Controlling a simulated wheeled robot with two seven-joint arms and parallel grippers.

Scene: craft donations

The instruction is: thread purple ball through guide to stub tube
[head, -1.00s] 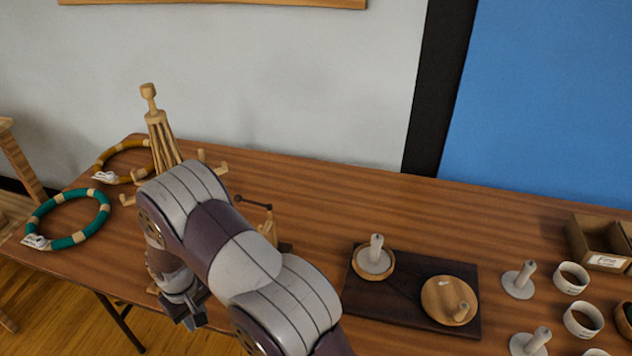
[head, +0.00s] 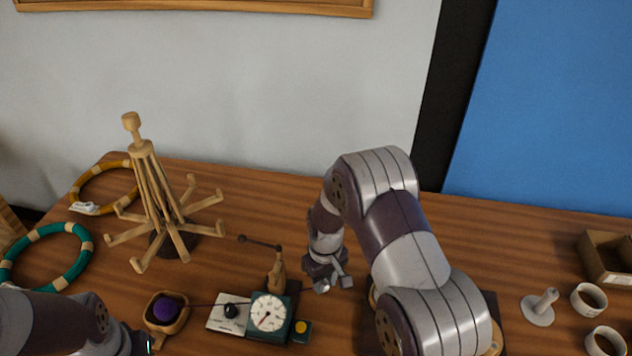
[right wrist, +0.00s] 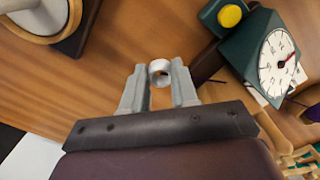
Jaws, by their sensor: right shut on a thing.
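The purple ball (head: 167,309) sits in a wooden bowl (head: 158,326) at the lower left of the head view. A thin purple strand runs right from it to a white plate with a black knob (head: 231,312), which may be the guide. My right gripper (head: 333,284) is right of the dial device. In the right wrist view my right gripper (right wrist: 159,88) is shut on a short white tube (right wrist: 160,70), its open end showing. My left gripper (head: 147,343) is at the bottom edge just below the bowl, mostly cut off; its jaws cannot be made out.
A green device with a white dial (head: 269,311) and yellow button (head: 302,327) stands beside the plate; a wooden post with a dark-tipped arm (head: 262,243) rises behind it. A wooden rack (head: 158,190) stands behind the bowl. Teal (head: 75,267) and ochre rings lie left.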

